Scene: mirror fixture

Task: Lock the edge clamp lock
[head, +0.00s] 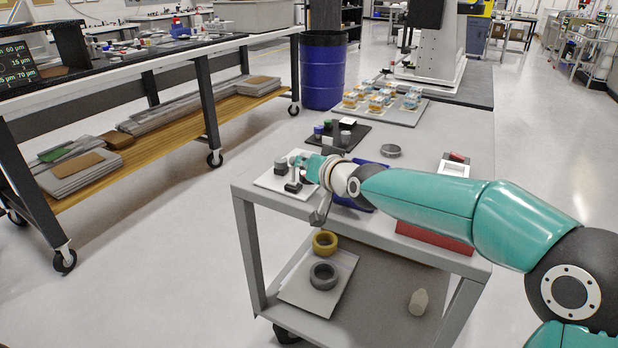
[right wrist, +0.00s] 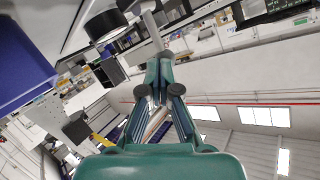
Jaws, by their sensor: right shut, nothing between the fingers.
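The mirror fixture (head: 270,181) is a small white plate at the near left corner of the cart top in the head view, with short dark and grey posts on it. A dark post (head: 281,167) stands on its left part. My right gripper (head: 303,166) reaches over the fixture from the right and hides part of it. In the right wrist view its teal fingers (right wrist: 164,62) are shut and empty. Just beyond the tips are a dark cylinder (right wrist: 104,24) and a thin grey part (right wrist: 150,22); I cannot tell which part is the clamp lock. My left gripper is out of view.
The grey cart (head: 460,235) also holds a dark tray (head: 350,140) with small parts, a grey disc (head: 391,151) and a red box (head: 434,236) under my right arm. A blue bin (head: 324,85) stands behind the cart. The floor left of the cart is clear.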

